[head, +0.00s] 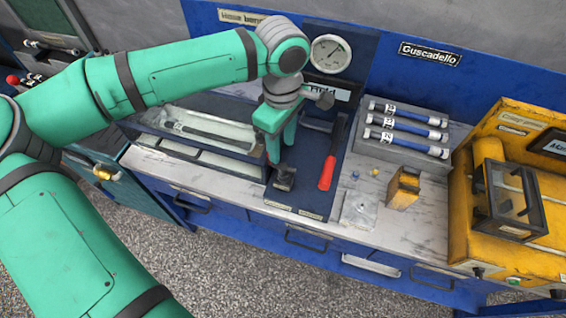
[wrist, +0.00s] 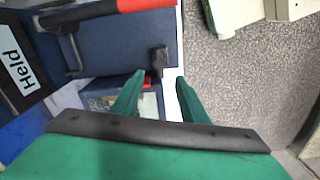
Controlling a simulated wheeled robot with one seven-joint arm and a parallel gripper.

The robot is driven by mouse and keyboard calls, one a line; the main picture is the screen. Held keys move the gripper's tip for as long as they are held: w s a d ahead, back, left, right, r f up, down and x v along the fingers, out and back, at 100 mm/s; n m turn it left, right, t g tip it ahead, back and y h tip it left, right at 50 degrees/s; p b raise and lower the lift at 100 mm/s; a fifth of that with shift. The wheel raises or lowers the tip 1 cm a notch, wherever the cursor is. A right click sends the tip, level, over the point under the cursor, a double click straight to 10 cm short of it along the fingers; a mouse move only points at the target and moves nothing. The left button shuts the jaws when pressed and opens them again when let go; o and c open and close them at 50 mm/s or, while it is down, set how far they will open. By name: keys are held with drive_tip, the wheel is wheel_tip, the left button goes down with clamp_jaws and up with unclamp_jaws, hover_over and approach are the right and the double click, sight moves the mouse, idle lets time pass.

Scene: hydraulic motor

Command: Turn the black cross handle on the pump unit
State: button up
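The pump unit (head: 310,195) is a dark blue upright-and-base panel with a round gauge (head: 330,54) and a red-handled lever (head: 327,172). A small black part on its base (head: 284,178), probably the cross handle, sits just below my gripper (head: 280,155). Its cross shape is not clear. In the wrist view the black part (wrist: 158,58) appears just beyond and between the fingertips. My green gripper (wrist: 160,80) is open, with a clear gap between its fingers and nothing held. I cannot tell whether the fingers touch the black part.
A grey rack with blue cylinders (head: 388,150) stands right of the pump unit. A small yellow block (head: 403,187) and a metal plate (head: 358,209) lie on the bench. A yellow machine (head: 475,215) is at far right. A tray (head: 195,135) lies left.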

sight(284, 165)
wheel_tip(284, 165, down, 9)
drive_tip(key=shift+d+r, duration=0.1)
drive_tip(key=shift+d, duration=0.05)
drive_tip(key=shift+w, duration=0.1)
drive_tip(key=c, duration=0.9)
drive_tip(key=shift+d, duration=0.1)
clamp_jaws()
